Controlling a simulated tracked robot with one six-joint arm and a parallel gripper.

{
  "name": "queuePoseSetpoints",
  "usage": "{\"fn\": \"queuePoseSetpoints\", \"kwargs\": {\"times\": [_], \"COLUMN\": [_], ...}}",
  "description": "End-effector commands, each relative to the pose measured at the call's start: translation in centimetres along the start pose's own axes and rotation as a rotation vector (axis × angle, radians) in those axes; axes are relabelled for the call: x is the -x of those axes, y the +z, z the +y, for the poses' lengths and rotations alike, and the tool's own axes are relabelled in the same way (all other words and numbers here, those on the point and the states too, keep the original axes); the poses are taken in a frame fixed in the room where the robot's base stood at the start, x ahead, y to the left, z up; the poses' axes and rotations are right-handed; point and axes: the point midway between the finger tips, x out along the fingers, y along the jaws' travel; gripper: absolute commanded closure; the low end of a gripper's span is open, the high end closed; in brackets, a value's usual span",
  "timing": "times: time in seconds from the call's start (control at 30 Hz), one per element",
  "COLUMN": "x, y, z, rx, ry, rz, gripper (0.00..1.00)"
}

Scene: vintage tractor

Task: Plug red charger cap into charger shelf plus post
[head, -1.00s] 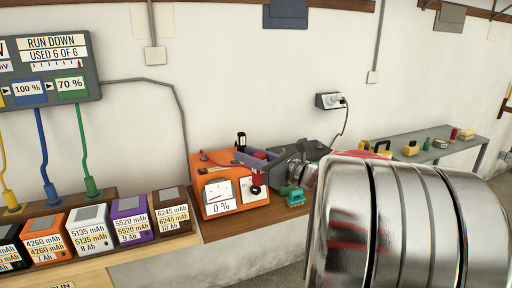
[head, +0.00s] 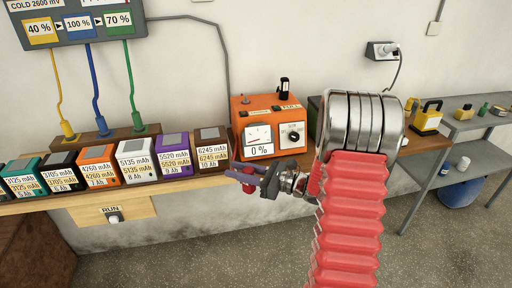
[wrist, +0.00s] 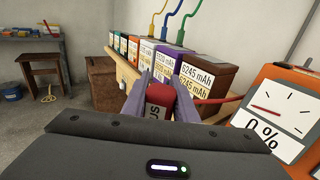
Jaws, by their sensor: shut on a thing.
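My gripper (head: 258,180) has purple fingers and is shut on a red cap (head: 249,186), in front of the shelf edge. In the wrist view the red cap (wrist: 160,97) sits between the two fingers, with partly hidden lettering ending in "US". The orange charger (head: 268,125) stands on the wooden shelf and its dial reads 0 %. A black upright piece (head: 284,89) stands on its top right, and a small dark fitting shows at its top left. I cannot tell which is the plus post. A red cable (wrist: 215,100) runs behind the right finger.
A row of labelled batteries (head: 137,155) fills the shelf left of the charger. The brown 6245 mAh battery (head: 211,147) is closest to it. A grey side table (head: 460,125) with small items stands at right. Floor in front is clear.

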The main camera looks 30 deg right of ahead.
Motion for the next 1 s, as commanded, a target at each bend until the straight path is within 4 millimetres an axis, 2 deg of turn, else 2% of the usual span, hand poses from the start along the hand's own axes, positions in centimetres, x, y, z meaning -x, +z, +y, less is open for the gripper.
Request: {"fn": "queuePoseSetpoints", "kwargs": {"times": [0.03, 0.2, 0.4, 0.5, 0.7, 1.0], "x": [-0.9, -3.1, -5.5, -6.3, -7.1, -7.0], "y": [-1.6, -5.9, -10.9, -12.8, -14.6, -14.7], "z": [0.9, 4.0, 8.2, 10.0, 11.7, 11.7], "rx": [-0.008, -0.008, -0.008, -0.006, -0.001, 0.0], "ry": [0.027, 0.102, 0.187, 0.22, 0.249, 0.249], "rz": [-0.001, -0.008, -0.014, -0.016, -0.018, -0.018], "gripper": [0.97, 0.97, 0.97, 0.97, 0.97, 0.97]}}
